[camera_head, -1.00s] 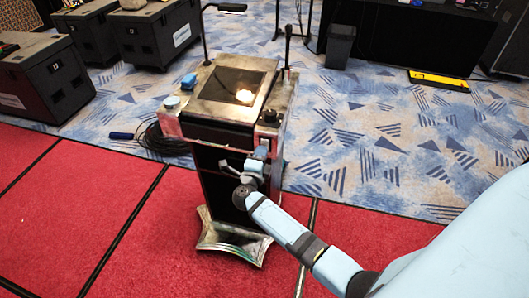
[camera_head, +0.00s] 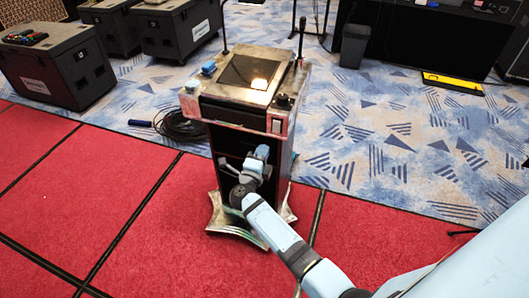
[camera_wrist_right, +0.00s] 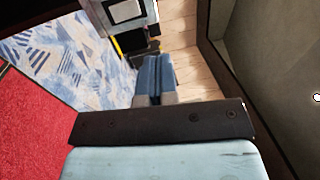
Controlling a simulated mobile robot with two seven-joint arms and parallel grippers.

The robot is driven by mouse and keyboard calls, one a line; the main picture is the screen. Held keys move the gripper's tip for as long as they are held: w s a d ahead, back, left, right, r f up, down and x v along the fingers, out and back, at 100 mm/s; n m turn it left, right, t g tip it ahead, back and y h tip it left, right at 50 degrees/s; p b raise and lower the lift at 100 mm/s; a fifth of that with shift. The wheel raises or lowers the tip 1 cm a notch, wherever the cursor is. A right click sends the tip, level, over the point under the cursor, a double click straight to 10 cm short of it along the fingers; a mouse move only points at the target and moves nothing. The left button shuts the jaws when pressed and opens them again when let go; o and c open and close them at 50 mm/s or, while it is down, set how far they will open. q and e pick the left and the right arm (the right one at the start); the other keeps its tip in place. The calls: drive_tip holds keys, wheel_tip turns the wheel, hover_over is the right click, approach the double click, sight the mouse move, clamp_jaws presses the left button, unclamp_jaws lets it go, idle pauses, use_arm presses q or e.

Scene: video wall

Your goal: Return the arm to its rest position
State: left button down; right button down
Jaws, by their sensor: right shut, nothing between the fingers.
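My right arm reaches in from the lower right in the head view, pale blue with dark joints. My right gripper (camera_head: 262,153) is in front of the podium's dark front, below its top. In the right wrist view its blue fingers (camera_wrist_right: 155,75) are closed together with nothing between them. Whether it touches the podium cannot be told. The podium (camera_head: 283,127) is upright, with a worn metal top and a flared base. My left gripper is not in view.
Black cases (camera_head: 75,85) stand at the back left. A coiled dark cable (camera_head: 182,127) lies left of the podium. A dark bin (camera_head: 354,46) and a yellow item (camera_head: 452,83) are at the back right. Red carpet (camera_head: 90,215) to the left is clear.

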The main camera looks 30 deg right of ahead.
idle(0.5)
drive_tip(key=s+a+f+n+t+y, duration=0.25)
drive_tip(key=s+a+n+y, duration=0.25)
drive_tip(key=s+n+y, duration=0.55)
drive_tip(key=s+a+f+n+t+y, duration=0.25)
drive_tip(key=s+a+n+y, duration=0.35)
drive_tip(key=n, duration=0.7)
drive_tip(key=s+f+n+g, duration=0.3)
drive_tip(key=s, duration=0.3)
drive_tip(key=s+f+n+g+y, duration=0.1)
drive_tip(key=s+f+n+g, duration=0.1)
drive_tip(key=s, duration=0.5)
drive_tip(key=shift+s+a+f+n+g, duration=0.2)
drive_tip(key=shift+s+f+n+g, duration=0.15)
drive_tip(key=shift+n+g, duration=0.7)
drive_tip(key=shift+y, duration=0.25)
